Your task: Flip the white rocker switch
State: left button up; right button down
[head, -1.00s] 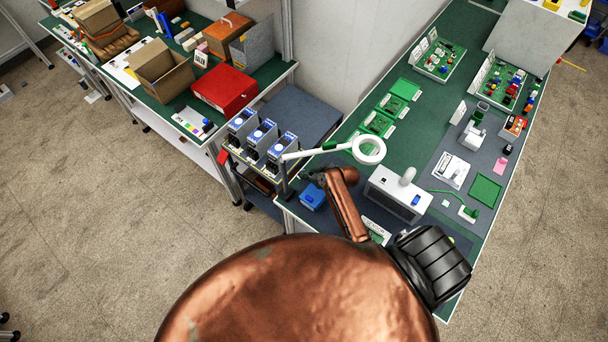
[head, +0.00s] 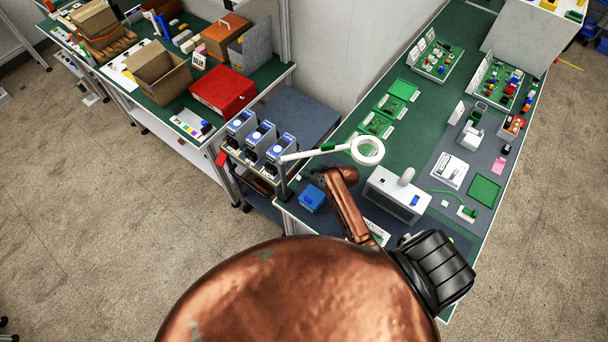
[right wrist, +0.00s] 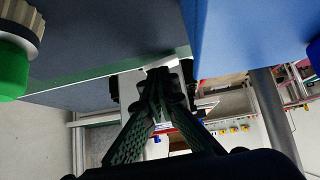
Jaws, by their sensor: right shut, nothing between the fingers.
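I cannot make out a white rocker switch in either view. Several dark and blue boxed units with white round faces (head: 262,137) stand in a row on a small shelf at the left end of the green bench. My right gripper (head: 316,178) is small and dark in the head view, at the bench's left end beside the ring lamp's arm. In the right wrist view its two ridged fingers (right wrist: 160,78) meet at the tips, shut and empty. My left gripper is not in view.
A blue bin (head: 312,198) sits just below my right gripper. A white ring lamp (head: 367,151) reaches over the bench. A white box with a vent (head: 397,194) stands to the right. A large blue surface (right wrist: 245,35) is close to the fingers in the right wrist view.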

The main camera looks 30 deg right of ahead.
jog(key=shift+a+r+p, duration=0.1)
jog(key=shift+r+p, duration=0.45)
jog(key=shift+p, duration=0.05)
jog(key=r+p, duration=0.3)
jog(key=shift+s+a+r, duration=0.1)
jog(key=shift+a, duration=0.1)
jog(key=s+a+b+v, duration=0.1)
jog(key=b+v, duration=0.1)
jog(key=v, duration=1.7)
jog(key=shift+s+a, duration=0.25)
